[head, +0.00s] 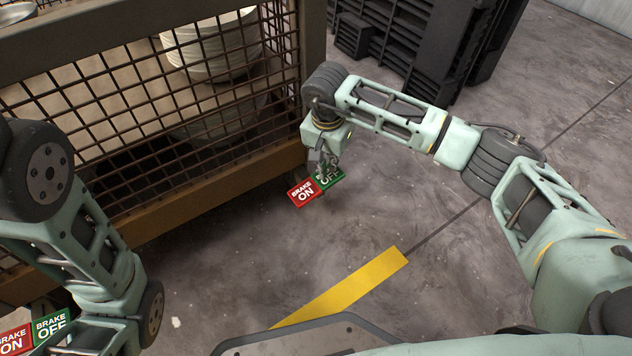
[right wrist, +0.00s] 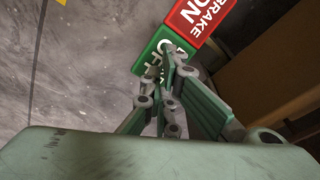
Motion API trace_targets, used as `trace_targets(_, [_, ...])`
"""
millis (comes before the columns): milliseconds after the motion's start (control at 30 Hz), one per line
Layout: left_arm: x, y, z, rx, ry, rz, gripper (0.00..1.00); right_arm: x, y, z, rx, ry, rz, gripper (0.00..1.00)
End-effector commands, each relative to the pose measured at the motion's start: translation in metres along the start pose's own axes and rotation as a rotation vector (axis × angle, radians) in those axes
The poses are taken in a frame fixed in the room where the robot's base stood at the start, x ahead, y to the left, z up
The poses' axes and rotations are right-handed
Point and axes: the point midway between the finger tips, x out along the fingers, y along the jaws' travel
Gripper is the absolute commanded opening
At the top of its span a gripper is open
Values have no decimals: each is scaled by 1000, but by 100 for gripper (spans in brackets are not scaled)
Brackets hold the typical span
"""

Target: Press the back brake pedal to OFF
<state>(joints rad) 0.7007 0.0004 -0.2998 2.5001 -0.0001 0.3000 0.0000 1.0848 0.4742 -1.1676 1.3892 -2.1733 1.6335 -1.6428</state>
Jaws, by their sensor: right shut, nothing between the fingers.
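The back brake pedal has a red BRAKE ON half (head: 303,192) and a green OFF half (head: 334,179). It sticks out low from the corner of the caged cart. My right gripper (head: 326,172) is shut and empty, with its fingertips at the green half and partly covering it. In the right wrist view the fingertips (right wrist: 172,48) overlap the green half (right wrist: 150,57), and the red half (right wrist: 198,22) lies beyond. I cannot tell whether they touch. My left gripper is not in view; only the left arm shows.
A second brake pedal (head: 50,327) shows at lower left beside my left arm. The mesh cart (head: 150,205) holds stacked pale bowls (head: 212,45). Black crates (head: 400,40) stand behind. The floor around the yellow stripe (head: 345,290) is clear.

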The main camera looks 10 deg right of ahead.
Motion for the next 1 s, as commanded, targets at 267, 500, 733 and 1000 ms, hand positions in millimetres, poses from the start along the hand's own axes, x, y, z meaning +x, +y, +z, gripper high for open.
trace_targets(267, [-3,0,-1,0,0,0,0,5,0,1,0,0,1,0])
trace_targets(500, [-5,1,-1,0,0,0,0,9,0,1,0,0,1,0])
trace_targets(733, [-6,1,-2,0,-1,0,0,12,0,2,0,0,2,0])
trace_targets(1000, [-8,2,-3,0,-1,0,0,16,0,2,0,-1,1,0])
